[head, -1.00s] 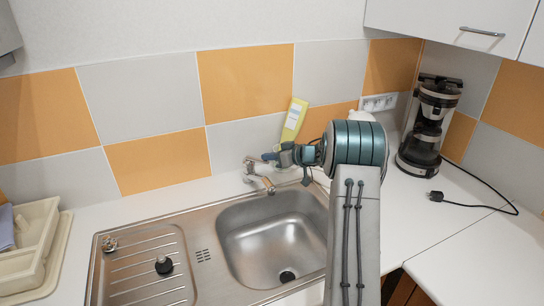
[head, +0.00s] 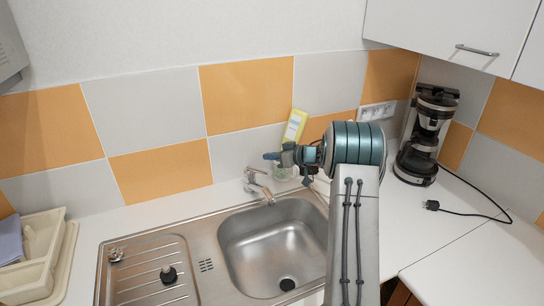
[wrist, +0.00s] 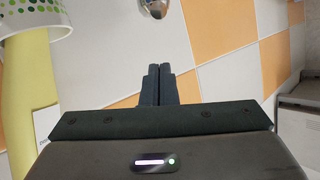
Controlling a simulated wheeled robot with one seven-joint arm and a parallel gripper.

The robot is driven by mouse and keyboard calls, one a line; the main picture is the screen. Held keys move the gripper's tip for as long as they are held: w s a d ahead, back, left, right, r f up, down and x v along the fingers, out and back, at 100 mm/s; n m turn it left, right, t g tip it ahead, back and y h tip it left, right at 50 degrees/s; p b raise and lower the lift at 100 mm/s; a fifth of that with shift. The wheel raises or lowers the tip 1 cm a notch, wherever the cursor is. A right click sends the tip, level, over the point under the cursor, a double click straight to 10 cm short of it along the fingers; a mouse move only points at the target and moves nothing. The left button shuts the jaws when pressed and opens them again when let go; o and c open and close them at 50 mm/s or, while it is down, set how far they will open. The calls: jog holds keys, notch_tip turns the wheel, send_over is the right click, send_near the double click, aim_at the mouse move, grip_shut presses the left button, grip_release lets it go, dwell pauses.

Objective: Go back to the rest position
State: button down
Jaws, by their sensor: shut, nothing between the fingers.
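My gripper (head: 272,157) is held up above the counter behind the sink, pointing left in the head view. In the wrist view its two fingers (wrist: 158,84) are together with nothing between them. My grey arm reaches up from the bottom of the head view, with a teal joint beside the gripper.
The steel sink (head: 224,238) has a tap (head: 255,183) at its back edge. A yellow-green bottle (head: 295,124) stands behind my gripper. A coffee maker (head: 428,135) with a loose cable is at right. A cream dish rack (head: 40,250) is at left. Cabinets (head: 440,30) hang at upper right.

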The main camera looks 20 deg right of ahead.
jog(key=b+v, duration=0.3)
jog(key=v, duration=0.6)
jog(key=s+a+r+m+t+h, duration=0.2)
jog(key=r+m+h, duration=0.1)
jog(key=r+h, duration=0.3)
jog(key=s+a+r+m+t+h, duration=0.1)
jog(key=s+r+m+t+h, duration=0.1)
jog(key=r+h, duration=0.4)
jog(key=s+a+f+g, duration=0.3)
jog(key=s+a, duration=0.2)
jog(key=s, duration=0.6)
jog(key=s+a+f+g+y, duration=0.1)
jog(key=s+a+f+g, duration=0.2)
jog(key=s, duration=0.8)
jog(key=s+a+f+m+g+y, duration=0.1)
jog(key=s+a+f+g, duration=0.2)
jog(key=s, duration=0.9)
jog(key=a+g, duration=0.2)
jog(key=a, duration=0.2)
jog(key=shift+f, duration=0.4)
